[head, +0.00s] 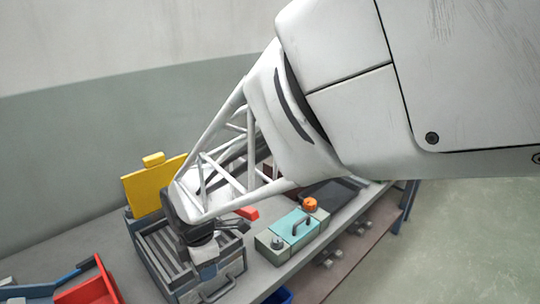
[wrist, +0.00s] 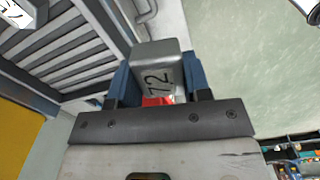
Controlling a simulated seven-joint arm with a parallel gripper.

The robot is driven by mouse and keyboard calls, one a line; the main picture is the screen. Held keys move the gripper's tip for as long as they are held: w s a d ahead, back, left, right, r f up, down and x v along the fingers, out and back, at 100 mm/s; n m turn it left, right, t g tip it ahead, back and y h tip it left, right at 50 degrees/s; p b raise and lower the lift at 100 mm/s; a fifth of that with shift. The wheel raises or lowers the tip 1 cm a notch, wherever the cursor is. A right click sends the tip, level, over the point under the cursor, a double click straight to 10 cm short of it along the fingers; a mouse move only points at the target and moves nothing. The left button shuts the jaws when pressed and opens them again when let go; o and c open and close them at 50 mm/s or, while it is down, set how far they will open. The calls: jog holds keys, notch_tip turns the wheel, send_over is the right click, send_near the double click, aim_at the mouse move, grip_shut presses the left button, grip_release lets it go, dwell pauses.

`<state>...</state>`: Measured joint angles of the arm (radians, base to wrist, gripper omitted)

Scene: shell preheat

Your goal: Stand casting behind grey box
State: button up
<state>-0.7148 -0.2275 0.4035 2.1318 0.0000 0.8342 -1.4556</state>
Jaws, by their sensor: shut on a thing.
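My gripper (head: 198,238) is shut on a grey casting (wrist: 157,62) marked 72. In the wrist view the casting sits between the two blue fingers (wrist: 155,84), with a bit of red showing below it. In the head view only a pale part of the casting (head: 206,252) shows under the gripper, over the front right of an open grey box (head: 161,263). The box has slats inside and a handle on its front. Its slats (wrist: 60,45) also fill the upper left of the wrist view. I cannot tell whether the casting touches the box.
A yellow panel (head: 150,193) stands upright behind the box. A red bin (head: 92,288) is at lower left. My arm hides much of the bench behind.

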jog(key=w+d+r+m, duration=0.3)
jog(key=w+m, duration=0.1)
jog(key=w, duration=0.4)
jog(key=w+d+r+m, duration=0.2)
jog(key=w+d+m, duration=0.2)
jog(key=w, duration=0.4)
jog(key=w+d+r+m, duration=0.3)
jog(key=w+m, duration=0.1)
jog(key=w, duration=0.4)
jog(key=w+d+f+m, duration=0.2)
jog(key=w+d+m, duration=0.8)
jog(key=w+d, duration=1)
jog(key=s+a+f+n, duration=0.1)
jog(key=a+f+n, duration=0.6)
jog(key=n, duration=0.5)
jog(key=s+a+f+n, duration=0.2)
jog(key=a+f+n, duration=0.5)
jog(key=a+n, duration=0.5)
jog(key=shift+s+f, duration=0.15)
jog(key=shift+f, duration=0.2)
jog(key=shift+a, duration=0.1)
